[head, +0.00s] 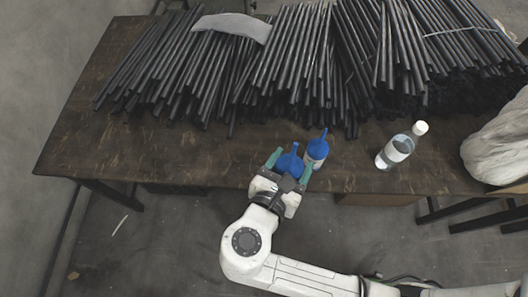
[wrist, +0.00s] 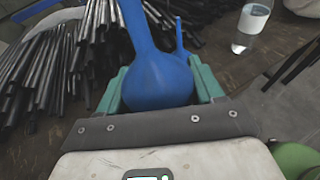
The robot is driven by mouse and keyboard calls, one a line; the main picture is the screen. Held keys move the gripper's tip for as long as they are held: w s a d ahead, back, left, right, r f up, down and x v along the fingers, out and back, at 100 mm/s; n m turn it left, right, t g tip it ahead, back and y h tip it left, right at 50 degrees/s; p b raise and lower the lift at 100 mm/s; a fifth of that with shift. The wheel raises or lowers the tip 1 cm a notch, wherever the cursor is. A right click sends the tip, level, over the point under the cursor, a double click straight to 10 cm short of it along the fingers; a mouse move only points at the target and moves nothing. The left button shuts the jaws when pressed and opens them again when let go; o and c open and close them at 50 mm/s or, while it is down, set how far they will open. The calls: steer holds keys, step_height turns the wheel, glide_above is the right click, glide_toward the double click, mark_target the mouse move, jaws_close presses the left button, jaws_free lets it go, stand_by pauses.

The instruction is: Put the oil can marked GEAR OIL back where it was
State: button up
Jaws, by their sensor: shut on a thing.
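My gripper (head: 289,166) has teal fingers and is shut on a blue oil can (head: 288,160) near the table's front edge. In the wrist view this can (wrist: 158,78) fills the space between the fingers, its spout pointing up and away. A second blue oil can (head: 317,150), with a pale label, stands on the table just right of and behind the held one. Its thin spout (wrist: 180,40) shows behind the held can in the wrist view. No GEAR OIL marking can be read on either can. I cannot tell whether the held can touches the table.
Bundles of dark rods (head: 290,60) cover the back of the wooden table (head: 110,150). A clear bottle with a white cap (head: 397,150) stands to the right, and a pale sack (head: 500,140) lies at the right edge. The table's left front is bare.

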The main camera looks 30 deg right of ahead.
steer(key=shift+s+a, duration=0.1)
steer(key=shift+s, duration=0.1)
steer(key=shift+w+n, duration=0.3)
steer(key=shift+w, duration=0.05)
steer(key=shift+w+d+f+b, duration=0.2)
steer(key=shift+w+f+b, duration=0.1)
steer(key=shift+w+f, duration=1.85)
steer(key=shift+w+d+f+b, duration=0.2)
steer(key=shift+w+f+b, duration=0.1)
steer(key=shift+w+f, duration=1.85)
steer(key=shift+w+d+f+b, duration=0.2)
steer(key=shift+w+f+b, duration=0.1)
steer(key=shift+w+f, duration=1.85)
steer(key=shift+w, duration=0.1)
steer(key=o, duration=1.2)
